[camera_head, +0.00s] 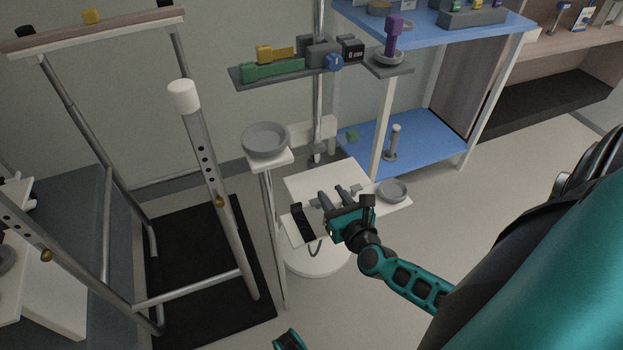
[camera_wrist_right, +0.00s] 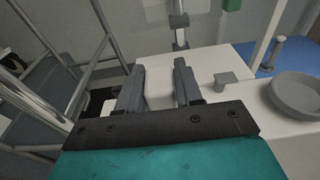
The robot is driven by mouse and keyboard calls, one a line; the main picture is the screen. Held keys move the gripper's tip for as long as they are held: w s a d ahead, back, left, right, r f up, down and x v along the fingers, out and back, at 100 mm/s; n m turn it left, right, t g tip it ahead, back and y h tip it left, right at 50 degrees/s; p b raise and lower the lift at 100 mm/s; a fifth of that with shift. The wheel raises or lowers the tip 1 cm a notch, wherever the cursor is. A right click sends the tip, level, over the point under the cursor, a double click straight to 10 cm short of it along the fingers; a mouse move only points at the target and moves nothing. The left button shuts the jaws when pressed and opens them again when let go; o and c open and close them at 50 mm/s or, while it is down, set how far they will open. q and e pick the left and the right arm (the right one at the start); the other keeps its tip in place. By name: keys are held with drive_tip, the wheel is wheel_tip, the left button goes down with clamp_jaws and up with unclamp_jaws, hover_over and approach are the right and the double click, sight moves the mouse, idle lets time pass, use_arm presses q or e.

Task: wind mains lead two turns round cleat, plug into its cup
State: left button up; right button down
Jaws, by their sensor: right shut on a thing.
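My right gripper (camera_head: 334,196) is over a white board on a stand; its two fingers (camera_wrist_right: 158,78) show apart in the right wrist view. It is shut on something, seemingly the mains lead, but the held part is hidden. A dark loop of lead (camera_head: 315,249) hangs below the board's front edge. A small grey post, seemingly the cleat (camera_head: 356,189), stands right of the fingers and also shows in the right wrist view (camera_wrist_right: 224,80). A round grey cup (camera_head: 392,190) sits farther right, also in the right wrist view (camera_wrist_right: 300,95).
A black block (camera_head: 302,222) lies at the board's left edge. A pole with a dish (camera_head: 265,139) stands left of the board, and a metal walking frame (camera_head: 215,180) farther left. A blue shelf unit (camera_head: 420,140) stands behind.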

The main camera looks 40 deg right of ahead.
drive_tip(key=d, duration=1)
drive_tip(key=shift+s+d+r, duration=0.1)
drive_tip(key=shift+s+d, duration=0.15)
drive_tip(key=shift+s, duration=0.15)
drive_tip(key=shift+w+d, duration=0.1)
drive_tip(key=shift+d, duration=0.45)
use_arm(q)
drive_tip(key=shift+w+d+r, duration=0.25)
drive_tip(key=shift+w+d, duration=0.05)
drive_tip(key=shift+d, duration=0.05)
use_arm(e)
drive_tip(key=shift+r, duration=0.35)
use_arm(q)
drive_tip(key=a+r+p, duration=0.1)
drive_tip(key=p, duration=0.1)
drive_tip(key=s+r+p, duration=0.1)
drive_tip(key=p, duration=0.2)
drive_tip(key=shift+a+r+p, duration=0.25)
drive_tip(key=shift+a+p, duration=0.05)
drive_tip(key=shift+a, duration=0.05)
use_arm(e)
wheel_tip(320, 180, up, 6)
